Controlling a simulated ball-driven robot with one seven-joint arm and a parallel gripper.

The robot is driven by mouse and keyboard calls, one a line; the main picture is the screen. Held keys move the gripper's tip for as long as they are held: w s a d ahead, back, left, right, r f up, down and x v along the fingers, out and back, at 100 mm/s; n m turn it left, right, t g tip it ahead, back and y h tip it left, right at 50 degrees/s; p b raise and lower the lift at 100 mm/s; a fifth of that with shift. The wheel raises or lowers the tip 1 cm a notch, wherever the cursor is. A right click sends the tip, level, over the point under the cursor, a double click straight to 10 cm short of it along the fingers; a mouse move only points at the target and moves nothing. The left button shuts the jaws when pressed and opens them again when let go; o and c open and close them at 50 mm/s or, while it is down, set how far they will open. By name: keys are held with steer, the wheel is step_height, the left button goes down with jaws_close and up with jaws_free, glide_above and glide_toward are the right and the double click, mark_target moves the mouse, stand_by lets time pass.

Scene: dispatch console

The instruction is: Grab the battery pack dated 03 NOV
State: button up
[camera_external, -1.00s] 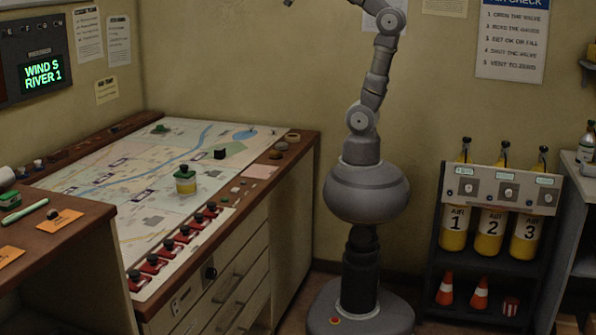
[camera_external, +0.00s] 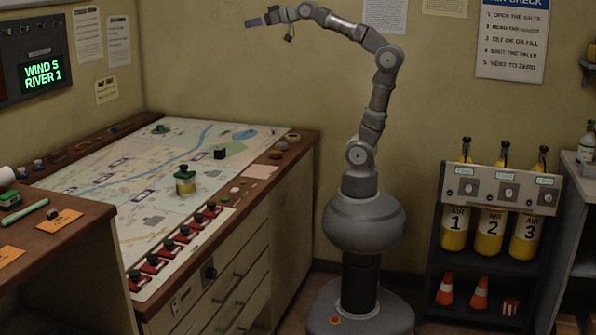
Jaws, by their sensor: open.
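My gripper (camera_external: 254,22) is raised at the top of the external view, pointing left, high above the map console and in front of the back wall. It is open and looks empty. Several red units with dark tops (camera_external: 184,233) stand in a row along the front edge of the map console. I cannot tell whether they are battery packs. No date reading 03 NOV is legible anywhere in this view.
A wooden desk (camera_external: 85,225) stands front left. A rack with yellow air cylinders (camera_external: 490,235) stands right. The air above the map is clear.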

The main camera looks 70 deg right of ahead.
steer(key=shift+c, duration=0.2)
steer(key=g+p, duration=1.5)
glide_above(220, 149)
steer(key=shift+n, duration=0.4)
steer(key=f, duration=4.8)
steer(key=shift+d, duration=0.25)
steer(key=f+b, duration=0.3)
steer(key=f, duration=0.4)
steer(key=shift+w+f, duration=0.2)
steer(key=shift+r, duration=0.1)
